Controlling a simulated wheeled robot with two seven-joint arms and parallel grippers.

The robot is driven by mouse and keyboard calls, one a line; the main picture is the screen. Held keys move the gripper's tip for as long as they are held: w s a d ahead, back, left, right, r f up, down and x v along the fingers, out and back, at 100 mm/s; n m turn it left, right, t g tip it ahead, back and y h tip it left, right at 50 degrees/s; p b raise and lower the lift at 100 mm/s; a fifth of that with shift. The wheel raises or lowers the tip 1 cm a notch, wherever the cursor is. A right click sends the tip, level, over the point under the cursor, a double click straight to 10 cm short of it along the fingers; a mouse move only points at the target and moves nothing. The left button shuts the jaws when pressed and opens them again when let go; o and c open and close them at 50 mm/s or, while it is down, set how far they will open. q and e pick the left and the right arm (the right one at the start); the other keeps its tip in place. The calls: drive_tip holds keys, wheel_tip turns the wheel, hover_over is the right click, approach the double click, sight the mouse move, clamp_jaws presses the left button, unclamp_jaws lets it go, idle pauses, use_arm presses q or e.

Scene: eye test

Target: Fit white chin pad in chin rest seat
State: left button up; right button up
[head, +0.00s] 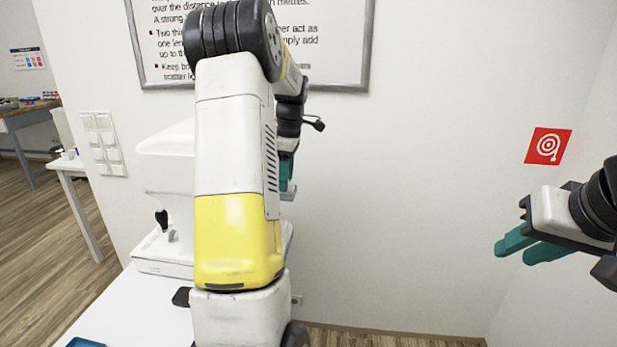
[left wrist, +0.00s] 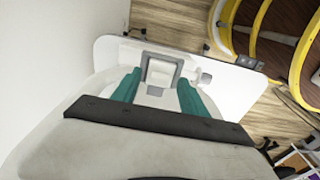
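My left gripper (left wrist: 160,76) has its two teal fingers spread apart in the left wrist view. Beyond and between the fingertips is a white block with a grey rim (left wrist: 162,71), which looks like the chin rest area. I cannot tell the white chin pad from its seat there, and no contact with the fingers is clear. In the head view my left gripper (head: 287,170) points down, partly hidden by my arm, with a pale grey-white part (head: 289,193) just below it. My right gripper (head: 528,250) is open and empty at the right, away from the device.
The white eye test device (head: 165,165) stands on a white table (head: 135,305), partly hidden behind my left arm. A dark flat object (head: 182,297) and a blue tray edge (head: 86,342) lie on the table. A wall is close behind; space at the right is free.

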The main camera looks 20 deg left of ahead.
use_arm(q)
drive_tip(key=shift+r, duration=0.1)
wheel_tip(320, 180, up, 8)
drive_tip(key=f, duration=0.1)
drive_tip(key=s+d+r+m+t+h, duration=0.1)
drive_tip(key=s+d+r+m+t, duration=0.15)
drive_tip(key=s+d+m, duration=0.3)
drive_tip(key=s+d+r+m+t, duration=0.1)
drive_tip(key=s+d+r+m, duration=0.3)
drive_tip(key=s+d, duration=0.15)
drive_tip(key=s+d+f+m+t+h, duration=0.1)
drive_tip(key=s+d+f+m, duration=0.1)
drive_tip(key=s+d+m, duration=0.3)
drive_tip(key=s+d+f+m+t+h, duration=0.1)
drive_tip(key=s+d+f+m+t, duration=0.1)
drive_tip(key=s+d+m, duration=0.3)
drive_tip(key=shift+s+d+m, duration=0.3)
drive_tip(key=shift+s+m, duration=0.65)
drive_tip(key=shift+s, duration=1.4)
drive_tip(key=shift+f, duration=0.1)
